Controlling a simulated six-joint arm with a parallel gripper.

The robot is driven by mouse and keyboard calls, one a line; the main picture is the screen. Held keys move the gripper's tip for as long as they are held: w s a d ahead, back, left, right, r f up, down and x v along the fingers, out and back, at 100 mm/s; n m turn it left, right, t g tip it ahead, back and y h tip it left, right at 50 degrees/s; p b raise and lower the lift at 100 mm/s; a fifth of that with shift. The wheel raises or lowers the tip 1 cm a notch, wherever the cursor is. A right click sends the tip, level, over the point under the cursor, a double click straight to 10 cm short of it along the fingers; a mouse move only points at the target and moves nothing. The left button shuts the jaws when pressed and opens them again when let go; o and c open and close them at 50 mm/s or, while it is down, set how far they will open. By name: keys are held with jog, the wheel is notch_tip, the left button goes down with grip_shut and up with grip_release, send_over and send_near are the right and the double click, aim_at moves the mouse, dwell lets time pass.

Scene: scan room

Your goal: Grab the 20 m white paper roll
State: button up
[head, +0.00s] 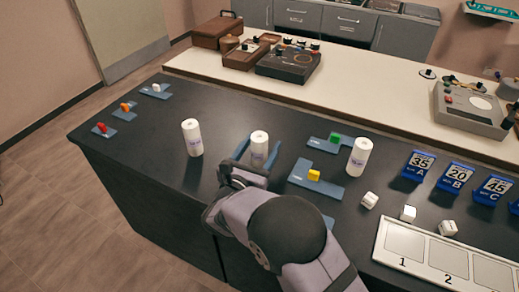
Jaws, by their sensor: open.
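Three upright white paper rolls stand on the dark counter (160,125): a left roll (192,138), a middle roll (259,146) and a right roll (359,157). Each of the left and middle rolls has small print, too small to read, so I cannot tell which is the 20 m roll.
Blue plates with a green block (334,137) and a yellow block (314,175) lie between the middle and right rolls. White dice (369,200), blue number stands (456,177) and a numbered white tray (378,242) are at right.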

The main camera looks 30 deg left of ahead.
jog(key=shift+w, duration=1.3)
jog(key=c, duration=1.2)
jog(key=shift+c, duration=0.2)
jog(key=shift+r, duration=0.1)
notch_tip(320, 180, up, 10)
